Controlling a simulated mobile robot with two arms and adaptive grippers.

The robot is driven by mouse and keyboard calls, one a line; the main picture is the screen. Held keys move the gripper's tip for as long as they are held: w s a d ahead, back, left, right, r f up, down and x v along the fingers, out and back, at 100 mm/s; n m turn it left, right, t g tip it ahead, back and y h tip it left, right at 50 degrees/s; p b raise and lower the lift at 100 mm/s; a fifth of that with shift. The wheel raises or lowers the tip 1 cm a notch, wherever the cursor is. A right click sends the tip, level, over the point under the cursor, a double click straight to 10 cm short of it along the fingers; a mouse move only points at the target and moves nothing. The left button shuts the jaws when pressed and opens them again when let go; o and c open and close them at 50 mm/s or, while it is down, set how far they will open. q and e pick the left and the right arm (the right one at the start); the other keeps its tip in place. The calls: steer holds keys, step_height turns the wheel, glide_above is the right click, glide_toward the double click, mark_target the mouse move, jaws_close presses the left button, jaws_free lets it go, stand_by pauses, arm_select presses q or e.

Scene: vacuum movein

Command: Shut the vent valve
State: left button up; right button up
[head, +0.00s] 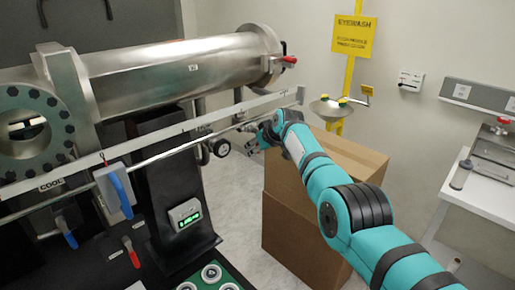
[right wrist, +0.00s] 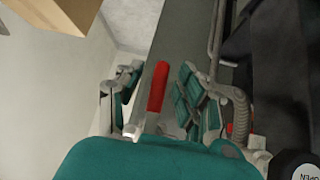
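In the right wrist view a red handle (right wrist: 157,87) lies between the two fingers of my right gripper (right wrist: 153,95). The fingers are apart, with visible gaps on both sides of the handle. I take it for the vent valve's handle, but no label on it can be read. In the head view my right gripper (head: 254,145) is at the right end of the pipework below the steel chamber (head: 180,60), beside a round white-faced disc (head: 222,148). The red handle between the fingers cannot be made out there. My left gripper is not in view.
A long metal rail (head: 150,142) runs below the chamber. Another red handle (head: 289,60) is at the chamber's right end. Blue-handled levers (head: 122,190) and a red lever (head: 132,258) are lower left. Cardboard boxes (head: 300,235) stand close under my right arm.

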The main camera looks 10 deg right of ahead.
steer(key=v, duration=1.2)
stand_by(0.4)
